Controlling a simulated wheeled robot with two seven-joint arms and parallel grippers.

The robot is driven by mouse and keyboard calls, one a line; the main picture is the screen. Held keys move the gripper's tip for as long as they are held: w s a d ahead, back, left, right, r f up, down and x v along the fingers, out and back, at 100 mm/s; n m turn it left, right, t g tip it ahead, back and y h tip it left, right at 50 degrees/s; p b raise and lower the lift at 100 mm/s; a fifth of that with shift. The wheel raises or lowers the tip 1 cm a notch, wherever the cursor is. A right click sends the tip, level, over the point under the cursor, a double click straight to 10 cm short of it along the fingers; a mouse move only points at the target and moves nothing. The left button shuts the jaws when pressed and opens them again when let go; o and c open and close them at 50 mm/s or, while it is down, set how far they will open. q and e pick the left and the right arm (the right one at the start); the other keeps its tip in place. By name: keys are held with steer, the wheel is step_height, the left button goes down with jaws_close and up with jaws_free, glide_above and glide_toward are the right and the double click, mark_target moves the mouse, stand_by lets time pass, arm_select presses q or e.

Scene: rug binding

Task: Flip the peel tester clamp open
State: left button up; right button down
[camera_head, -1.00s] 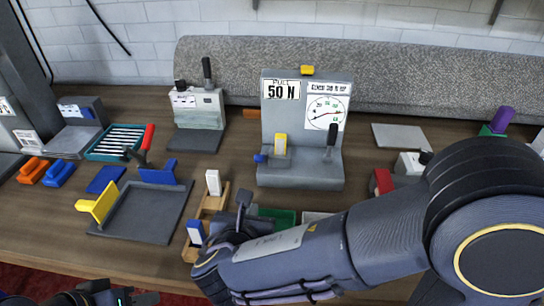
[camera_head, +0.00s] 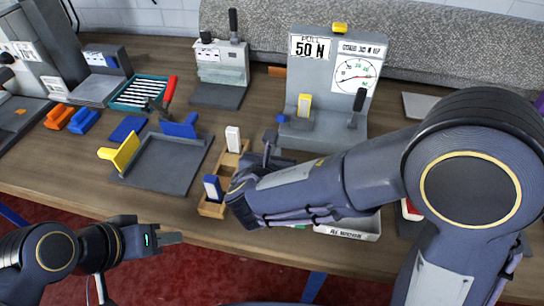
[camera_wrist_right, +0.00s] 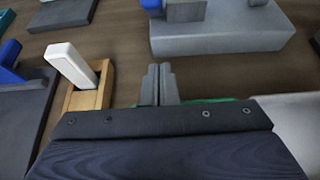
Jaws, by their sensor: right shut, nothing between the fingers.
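The peel tester (camera_head: 316,80) is a grey stand with a "PULL 50 N" label and a round dial, at the back right of the head view. Its base carries an upright yellow tab (camera_head: 304,105), a small blue piece (camera_head: 282,118) and a black-handled lever (camera_head: 358,103). I cannot tell which is the clamp. My right gripper (camera_head: 270,143) is shut and empty, in front of the base's left end. The right wrist view shows its fingers together (camera_wrist_right: 159,84), apart from the base (camera_wrist_right: 222,30). My left gripper (camera_head: 150,232) is low at the front left, its opening unclear.
A wooden holder (camera_head: 212,210) with white and blue blocks stands just left of my right gripper. A dark tray (camera_head: 165,165) with yellow and blue tabs lies further left. A white labelled bin (camera_head: 348,232) is at the front, partly behind my right arm.

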mark_target(283, 118)
steer(key=x, duration=0.4)
steer(key=shift+w+d+r+p, duration=0.15)
steer(key=shift+w+r+p, duration=0.55)
steer(key=shift+w+r, duration=0.25)
steer(key=shift+w+d+r, duration=0.1)
steer(key=shift+w+r, duration=0.05)
steer(key=shift+r, duration=0.15)
steer(key=shift+w+r, duration=0.2)
steer(key=shift+w, duration=0.1)
